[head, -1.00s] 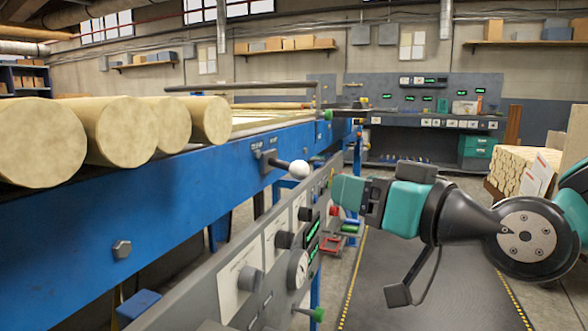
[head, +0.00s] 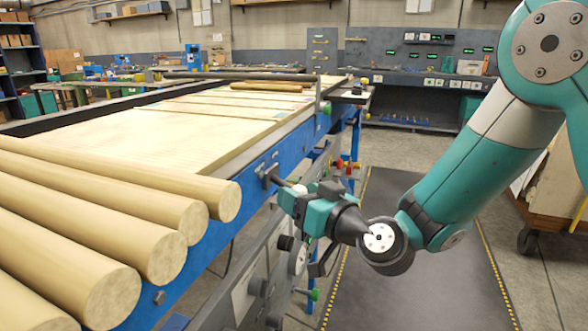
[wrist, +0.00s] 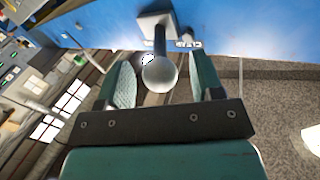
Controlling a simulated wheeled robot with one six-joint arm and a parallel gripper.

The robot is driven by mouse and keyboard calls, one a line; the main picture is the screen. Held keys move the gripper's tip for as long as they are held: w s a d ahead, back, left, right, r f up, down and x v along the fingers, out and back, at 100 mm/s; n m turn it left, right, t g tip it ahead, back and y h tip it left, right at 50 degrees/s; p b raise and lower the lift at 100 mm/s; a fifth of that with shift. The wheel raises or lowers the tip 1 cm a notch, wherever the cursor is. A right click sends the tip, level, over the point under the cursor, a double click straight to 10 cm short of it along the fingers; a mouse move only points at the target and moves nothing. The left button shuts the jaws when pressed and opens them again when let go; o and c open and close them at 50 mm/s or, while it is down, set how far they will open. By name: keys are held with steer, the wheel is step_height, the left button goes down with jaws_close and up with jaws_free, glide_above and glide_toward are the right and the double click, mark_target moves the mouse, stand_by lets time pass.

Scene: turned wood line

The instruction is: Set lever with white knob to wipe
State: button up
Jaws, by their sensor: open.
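The lever's white knob (wrist: 159,75) sits between the two open fingers of my gripper (wrist: 162,85) in the wrist view, with a gap on either side. Its dark shaft (wrist: 159,40) runs to a grey mount (wrist: 157,22) on the blue machine side. A small label plate is by the mount; its words are too small to read for sure. In the head view the white knob (head: 299,189) shows just behind my gripper (head: 284,197), which partly hides it. The lever mount (head: 268,176) is on the blue rail.
Several long wooden rolls (head: 150,240) lie on the machine bed at left. A grey control panel (head: 240,285) with knobs and a green-tipped handle (head: 313,294) stands below the lever. The dark floor mat (head: 410,250) at right is clear.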

steer(key=shift+p+x, duration=0.7)
steer(key=shift+x, duration=0.15)
steer(key=shift+w+a, duration=0.25)
steer(key=shift+w, duration=0.05)
jaws_close()
